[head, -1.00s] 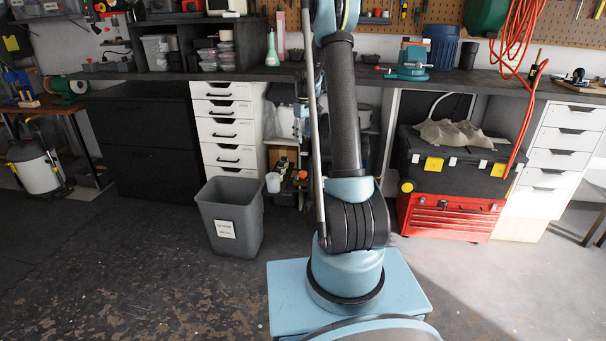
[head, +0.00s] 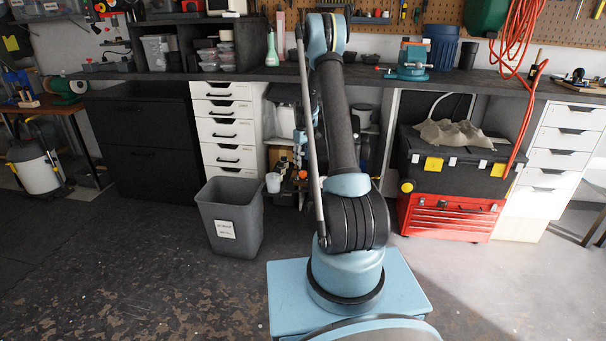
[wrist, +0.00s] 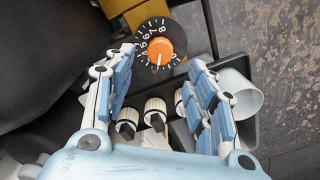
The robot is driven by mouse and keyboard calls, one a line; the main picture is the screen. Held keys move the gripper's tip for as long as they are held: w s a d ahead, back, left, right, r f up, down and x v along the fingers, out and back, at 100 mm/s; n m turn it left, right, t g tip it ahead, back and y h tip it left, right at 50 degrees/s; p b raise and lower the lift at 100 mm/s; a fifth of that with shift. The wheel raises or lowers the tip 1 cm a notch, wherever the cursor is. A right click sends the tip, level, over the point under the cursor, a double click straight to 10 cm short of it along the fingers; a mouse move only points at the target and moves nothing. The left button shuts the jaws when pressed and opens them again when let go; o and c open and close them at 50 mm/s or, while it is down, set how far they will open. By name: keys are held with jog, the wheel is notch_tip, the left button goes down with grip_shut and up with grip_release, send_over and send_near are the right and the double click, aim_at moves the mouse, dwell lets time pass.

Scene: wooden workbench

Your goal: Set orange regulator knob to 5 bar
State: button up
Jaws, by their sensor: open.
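The orange regulator knob (wrist: 161,50) sits on a black dial (wrist: 154,29) with white numbers in the wrist view. The 5 shows near the dial's left side, 7 and 8 near its top, and a 0 at its lower right. A pale mark shows low on the knob, but its exact reading is unclear. My gripper (wrist: 163,58) is open, with one blue-and-white finger on each side of the knob and nothing held. Whether a finger touches the knob cannot be told. In the head view my arm largely hides the gripper.
Several white ribbed knobs or caps (wrist: 156,106) lie below the dial between the fingers, near a white cup (wrist: 242,94). A yellow bar (wrist: 131,12) runs behind the dial. A grey bin (head: 229,215) stands left of my base; a red toolbox (head: 450,217) stands right.

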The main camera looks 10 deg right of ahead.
aim_at(303, 172)
notch_tip(303, 172, down, 8)
jog(key=shift+r, duration=0.25)
jog(key=c, duration=1.1)
